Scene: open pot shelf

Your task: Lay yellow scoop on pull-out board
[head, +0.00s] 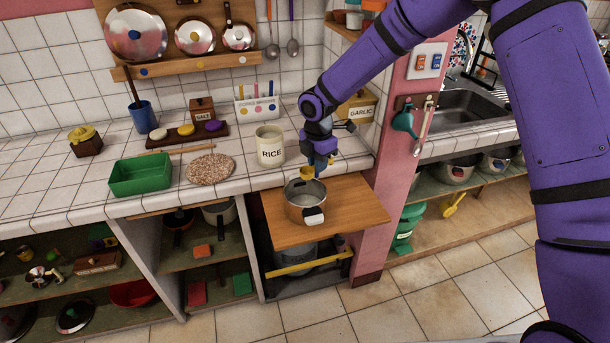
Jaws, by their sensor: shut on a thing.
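My gripper (320,166) is above the pull-out board, close over the rear rim of a steel pot. It is shut on a small yellow thing (307,172), which looks like the yellow scoop; the fingers hide part of it. The yellow piece hangs just over the pot's back edge, and I cannot tell whether it touches the pot. The wooden pull-out board (355,213) sticks out below the counter. The steel pot (303,204) stands on its left-middle part.
The board's right side is bare. A rice canister (269,146) stands on the counter to the left, near a round stone trivet (210,169) and a green tray (140,174). A pink post (395,160) rises to the right. Another yellow utensil (453,204) lies on the lower right shelf.

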